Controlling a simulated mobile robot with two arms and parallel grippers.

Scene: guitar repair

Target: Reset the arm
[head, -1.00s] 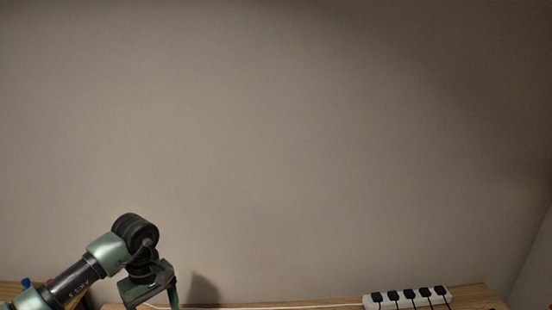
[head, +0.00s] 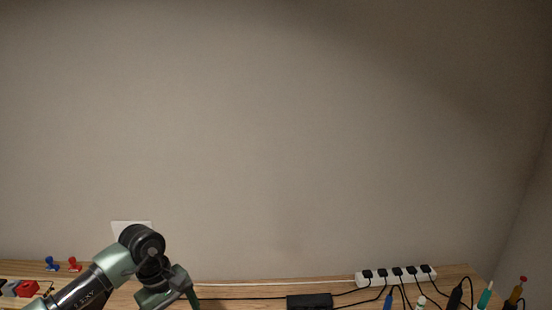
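My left arm comes in from the lower left in the head view, over the wooden table. Its wrist bends downward, and my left gripper (head: 190,300) points down at the bottom edge of the picture. Its fingertips are cut off by the frame, so I cannot see whether it is open or shut, or whether it holds anything. My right gripper and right arm are not in the picture.
A wooden table (head: 235,289) runs along the wall. A white power strip (head: 362,281) with several black plugs stands at the right. A black box (head: 309,301), cables and small tools lie near it. Blue (head: 52,264) and red (head: 74,265) small items stand at the left.

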